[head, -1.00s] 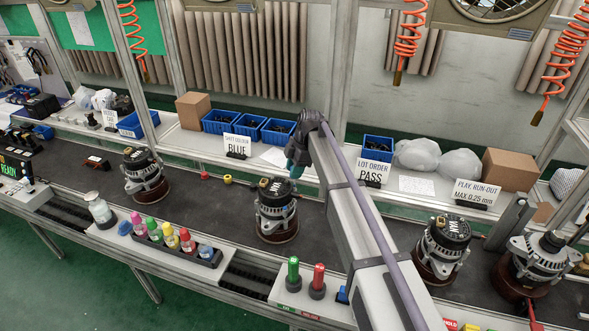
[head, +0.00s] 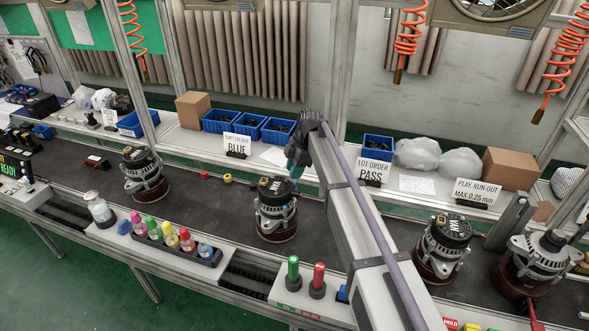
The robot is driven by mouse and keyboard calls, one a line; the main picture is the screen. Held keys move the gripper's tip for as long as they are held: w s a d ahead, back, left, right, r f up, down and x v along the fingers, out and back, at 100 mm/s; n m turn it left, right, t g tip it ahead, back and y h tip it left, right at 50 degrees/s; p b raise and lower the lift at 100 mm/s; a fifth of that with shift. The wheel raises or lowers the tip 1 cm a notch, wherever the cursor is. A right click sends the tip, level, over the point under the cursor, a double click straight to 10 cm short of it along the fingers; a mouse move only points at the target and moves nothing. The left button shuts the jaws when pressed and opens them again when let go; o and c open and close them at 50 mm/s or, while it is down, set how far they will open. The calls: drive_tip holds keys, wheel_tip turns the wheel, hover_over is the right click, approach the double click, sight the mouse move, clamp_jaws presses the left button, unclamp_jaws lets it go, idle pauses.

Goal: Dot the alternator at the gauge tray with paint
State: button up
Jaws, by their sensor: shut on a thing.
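An alternator (head: 275,215) stands upright on a round brown base on the dark belt, in the middle of the view. My gripper (head: 295,170) is just above and behind its right side, at the end of my bent arm. A rack (head: 178,250) of paint bottles stands at the front left: pink, green, yellow and red ones stand tall, and a blue spot at the right end is lower. I cannot tell which place is the gauge tray.
Signs read BLUE (head: 237,144), PASS (head: 373,172) and PLAY, RUN-OUT MAX 0.25 mm (head: 478,192). Another alternator (head: 144,175) stands at the left, two more (head: 440,250) at the right. Green (head: 292,272) and red (head: 318,280) upright pieces stand at the front.

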idle(0.3)
wheel_tip(320, 180, up, 5)
drive_tip(key=p, duration=0.5)
drive_tip(key=shift+r, duration=0.1)
